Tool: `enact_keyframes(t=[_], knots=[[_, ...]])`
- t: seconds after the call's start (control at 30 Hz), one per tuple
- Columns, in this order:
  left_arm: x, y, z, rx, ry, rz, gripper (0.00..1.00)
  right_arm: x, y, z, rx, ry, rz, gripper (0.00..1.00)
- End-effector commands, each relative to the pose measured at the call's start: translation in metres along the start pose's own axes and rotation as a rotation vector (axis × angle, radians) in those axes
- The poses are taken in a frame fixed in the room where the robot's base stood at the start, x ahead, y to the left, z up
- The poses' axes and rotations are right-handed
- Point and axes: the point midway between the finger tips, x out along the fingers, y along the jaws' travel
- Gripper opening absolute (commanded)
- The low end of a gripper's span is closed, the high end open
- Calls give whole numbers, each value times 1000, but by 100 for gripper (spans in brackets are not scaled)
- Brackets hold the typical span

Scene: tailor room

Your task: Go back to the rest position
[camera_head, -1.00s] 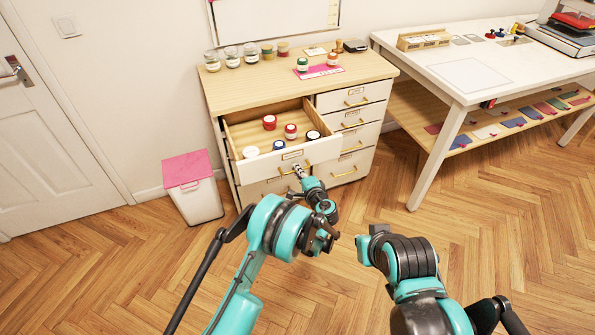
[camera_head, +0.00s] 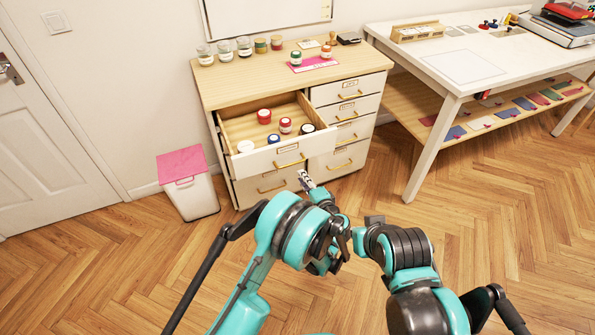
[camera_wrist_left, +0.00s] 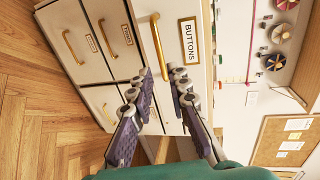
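My left gripper (camera_head: 305,180) is just in front of the open drawer (camera_head: 262,164) of the wooden-topped cabinet. In the left wrist view, its two fingers (camera_wrist_left: 161,76) are apart with nothing between them. The brass handle (camera_wrist_left: 157,46) beside the "BUTTONS" label (camera_wrist_left: 188,41) lies just beyond the fingertips, apart from them. The drawer handle also shows in the head view (camera_head: 290,163). My right arm is folded at the lower right of the head view, and I cannot make out its gripper.
The open drawer holds several jars, including a red one (camera_head: 264,116). More jars and a pink mat (camera_head: 312,64) are on the cabinet top (camera_head: 250,80). A pink-lidded bin (camera_head: 188,184) stands left. A white table (camera_head: 440,66) stands right. Floor between is clear.

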Motion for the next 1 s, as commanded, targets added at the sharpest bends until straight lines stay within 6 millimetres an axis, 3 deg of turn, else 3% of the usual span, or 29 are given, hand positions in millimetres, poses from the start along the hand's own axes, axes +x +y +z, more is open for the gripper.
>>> enact_keyframes(t=[0.2,0.77,0.87,1.0], knots=[[-19,0,0,-1,1,0,17,0,0,0,0,0,0,0],[-19,-2,1,-4,-2,4,17,0,0,0,0,0,0,0],[-14,-14,11,-27,-16,30,17,0,0,0,0,0,0,0],[-5,-48,44,-110,-57,121,17,0,0,0,0,0,0,0]])
